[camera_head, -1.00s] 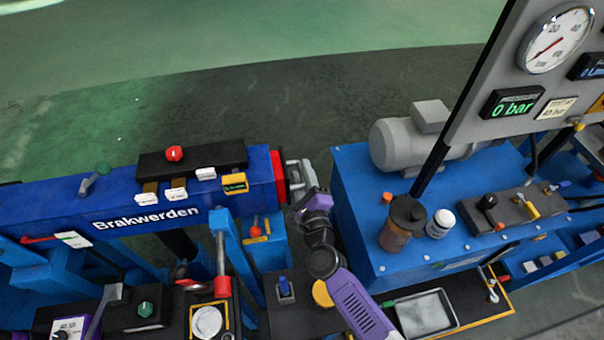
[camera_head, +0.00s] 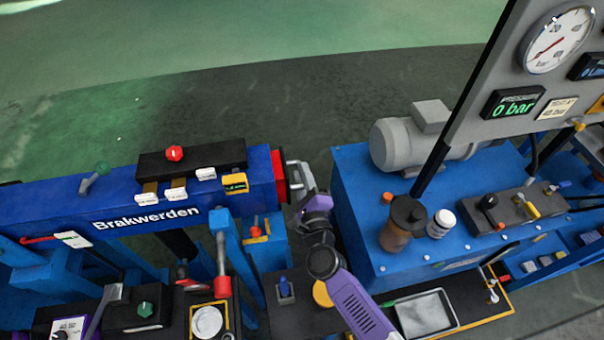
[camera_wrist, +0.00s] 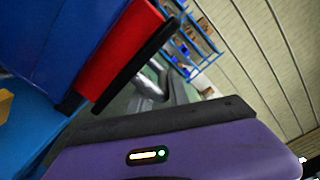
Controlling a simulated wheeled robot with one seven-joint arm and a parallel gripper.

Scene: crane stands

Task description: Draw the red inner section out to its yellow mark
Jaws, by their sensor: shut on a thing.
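The red inner section (camera_head: 279,176) shows as a short red end at the right end of the blue outer boom (camera_head: 160,200), which is lettered "Brakwerden". It carries a grey handle (camera_head: 293,166). My gripper (camera_head: 299,188) is at this handle and shut on it, just right of the red end. In the wrist view the red section (camera_wrist: 115,52) stands out from the blue boom (camera_wrist: 55,35) with a dark end edge. Part of the grey handle (camera_wrist: 146,86) shows behind my purple gripper body. I see no yellow mark on the red part.
A blue power unit (camera_head: 365,215) with a grey motor (camera_head: 395,145) stands close on the right. A gauge panel (camera_head: 525,85) reads 0 bar. A black bench with a metal tray (camera_head: 424,313) lies in front. Open floor lies behind the boom.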

